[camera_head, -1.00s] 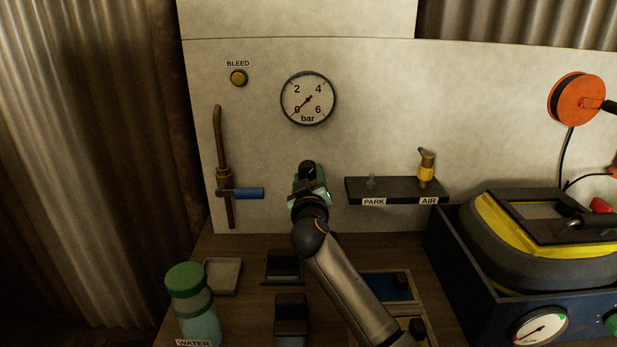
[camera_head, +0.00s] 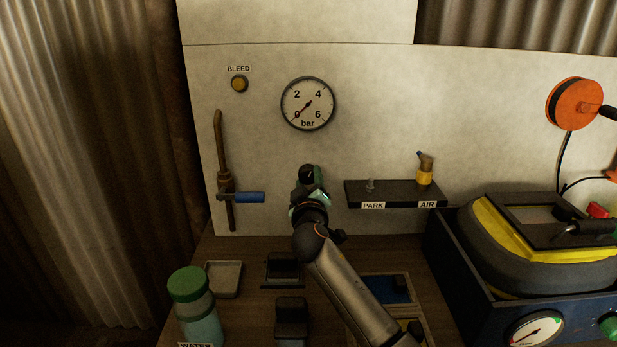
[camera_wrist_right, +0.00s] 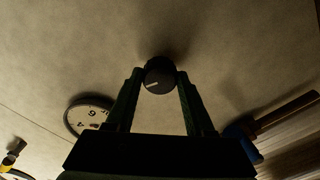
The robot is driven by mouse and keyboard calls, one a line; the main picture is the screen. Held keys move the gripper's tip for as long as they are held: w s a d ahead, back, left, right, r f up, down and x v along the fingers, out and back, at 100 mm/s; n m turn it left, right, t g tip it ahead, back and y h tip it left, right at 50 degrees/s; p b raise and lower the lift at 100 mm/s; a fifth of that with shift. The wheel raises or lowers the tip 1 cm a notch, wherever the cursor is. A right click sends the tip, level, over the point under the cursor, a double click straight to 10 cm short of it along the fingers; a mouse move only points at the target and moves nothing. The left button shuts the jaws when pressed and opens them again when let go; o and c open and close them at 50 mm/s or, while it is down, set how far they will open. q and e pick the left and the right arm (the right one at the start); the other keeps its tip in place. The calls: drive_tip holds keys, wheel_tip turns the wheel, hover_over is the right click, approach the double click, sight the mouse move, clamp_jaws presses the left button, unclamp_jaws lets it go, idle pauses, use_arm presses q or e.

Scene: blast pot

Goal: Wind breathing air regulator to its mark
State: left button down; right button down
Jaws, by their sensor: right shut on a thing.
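A round black knob (camera_wrist_right: 159,78) with a white line on its face sits on the pale panel. In the right wrist view it is between the two fingers of my right gripper (camera_wrist_right: 161,75), which is shut on it. In the head view the right gripper (camera_head: 311,179) is at the panel below the bar gauge (camera_head: 308,104), and my own wrist partly hides the knob. The gauge needle lies at the low end, near 0. A smaller dial (camera_head: 534,329) with a green knob (camera_head: 609,327) is on the blue box at lower right. My left gripper is not in view.
A shelf (camera_head: 393,194) labelled PARK and AIR is right of the gripper, with a brass-and-yellow fitting (camera_head: 425,170) on it. A blue-handled lever (camera_head: 249,197) is to the left. A green-lidded WATER bottle (camera_head: 189,285) and a tray (camera_head: 224,278) stand on the bench.

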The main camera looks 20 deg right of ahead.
drive_tip(key=shift+n+p, duration=1)
drive_tip(key=shift+n, duration=1.2)
drive_tip(key=shift+c, duration=1.3)
unclamp_jaws()
drive_tip(key=shift+s, duration=0.1)
drive_tip(key=v, duration=1.2)
drive_tip(key=shift+s+b, duration=0.2)
drive_tip(key=shift+b, duration=0.1)
drive_tip(key=shift+a, duration=0.1)
